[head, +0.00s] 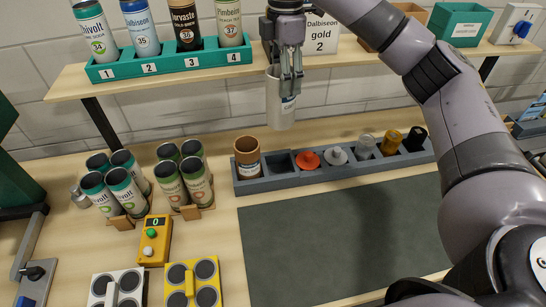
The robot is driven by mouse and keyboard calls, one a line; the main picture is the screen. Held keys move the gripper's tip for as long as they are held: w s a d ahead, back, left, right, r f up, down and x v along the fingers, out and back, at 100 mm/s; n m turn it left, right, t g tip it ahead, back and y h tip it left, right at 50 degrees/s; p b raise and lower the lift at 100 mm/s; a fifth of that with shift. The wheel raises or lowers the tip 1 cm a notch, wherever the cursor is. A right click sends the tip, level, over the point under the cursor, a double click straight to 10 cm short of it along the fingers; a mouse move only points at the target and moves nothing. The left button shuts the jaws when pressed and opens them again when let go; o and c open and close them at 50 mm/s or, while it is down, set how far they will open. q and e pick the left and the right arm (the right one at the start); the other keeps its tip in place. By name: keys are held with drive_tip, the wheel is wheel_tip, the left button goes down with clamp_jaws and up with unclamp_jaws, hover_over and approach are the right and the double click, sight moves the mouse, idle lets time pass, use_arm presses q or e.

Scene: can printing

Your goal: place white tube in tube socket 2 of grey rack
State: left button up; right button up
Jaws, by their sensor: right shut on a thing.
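My right gripper (291,86) points down and is shut on the white tube (279,108), which hangs upright. In the picture the tube is above the left part of the grey rack (310,180), apart from it. A brown tube (247,158) stands in the rack's leftmost socket. The socket beside it, tube socket 2 (281,163), looks empty and dark. Further right the rack holds items with orange, white, clear, yellow and black tops. My left gripper is not in view.
A shelf (190,82) at the back carries a green rack (170,62) of numbered cans and a "gold 2" sign (321,34). Several cans (127,180) stand at left, near a yellow counter box (154,240). The dark mat (340,235) in front is clear.

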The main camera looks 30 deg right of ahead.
drive_tip(key=f, duration=0.2)
drive_tip(key=f+p, duration=0.1)
drive_tip(key=f, duration=0.2)
drive_tip(key=shift+s+f, duration=0.2)
drive_tip(key=shift+f, duration=0.05)
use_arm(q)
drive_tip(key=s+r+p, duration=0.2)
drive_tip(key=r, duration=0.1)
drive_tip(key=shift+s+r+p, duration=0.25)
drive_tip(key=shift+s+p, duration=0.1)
use_arm(e)
wheel_tip(320, 180, down, 14)
drive_tip(key=shift+w+f, duration=0.15)
drive_tip(key=shift+f, duration=0.05)
drive_tip(key=o, duration=1.4)
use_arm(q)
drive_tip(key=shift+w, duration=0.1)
